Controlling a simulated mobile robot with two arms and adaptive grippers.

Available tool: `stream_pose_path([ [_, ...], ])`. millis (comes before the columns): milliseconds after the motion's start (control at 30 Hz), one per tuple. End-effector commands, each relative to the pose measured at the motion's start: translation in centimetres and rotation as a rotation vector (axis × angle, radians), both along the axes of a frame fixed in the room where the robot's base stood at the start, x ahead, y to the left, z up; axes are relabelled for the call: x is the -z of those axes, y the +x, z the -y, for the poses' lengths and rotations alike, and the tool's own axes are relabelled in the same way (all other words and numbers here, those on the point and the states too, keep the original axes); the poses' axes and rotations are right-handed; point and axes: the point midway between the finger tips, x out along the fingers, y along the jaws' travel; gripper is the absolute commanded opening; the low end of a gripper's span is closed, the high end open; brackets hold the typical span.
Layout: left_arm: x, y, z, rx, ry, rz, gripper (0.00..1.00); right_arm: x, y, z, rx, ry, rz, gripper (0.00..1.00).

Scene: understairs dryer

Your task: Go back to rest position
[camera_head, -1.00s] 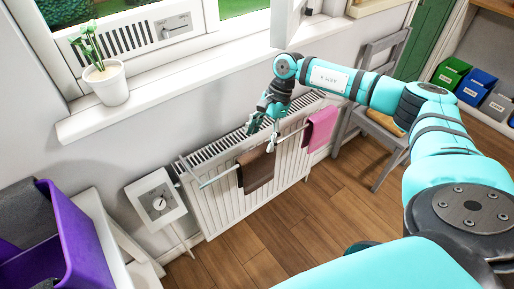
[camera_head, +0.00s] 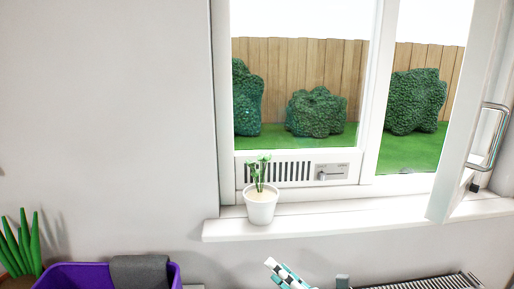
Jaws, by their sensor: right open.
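My right gripper (camera_head: 288,274) shows only at the bottom edge of the head view, as pale, black and teal finger parts. It is open. The rest of it and its arm are cut off by the frame. It shows in front of the wall below the windowsill, left of the radiator (camera_head: 425,283), whose top grille shows at the bottom right. No held thing is visible at the fingers. My left gripper is not in view.
A potted plant (camera_head: 261,205) stands on the white windowsill (camera_head: 330,222). The window sash (camera_head: 478,120) at the right stands ajar. A purple bin (camera_head: 75,277) with a grey cloth (camera_head: 140,270) over its rim is at the lower left, beside a spiky green plant (camera_head: 22,245).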

Motion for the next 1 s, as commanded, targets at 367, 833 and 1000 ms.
stream_pose_path([
  [367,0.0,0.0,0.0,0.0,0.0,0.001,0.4,14.0,-9.8,13.3,0.879,1.073,-1.101,0.7],
  [833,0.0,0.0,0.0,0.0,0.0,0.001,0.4,20.9,-25.4,15.5,1.424,1.404,-1.6,0.7],
  [1000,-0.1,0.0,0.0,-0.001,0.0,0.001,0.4,22.9,-28.1,15.5,1.539,1.436,-1.681,0.7],
])
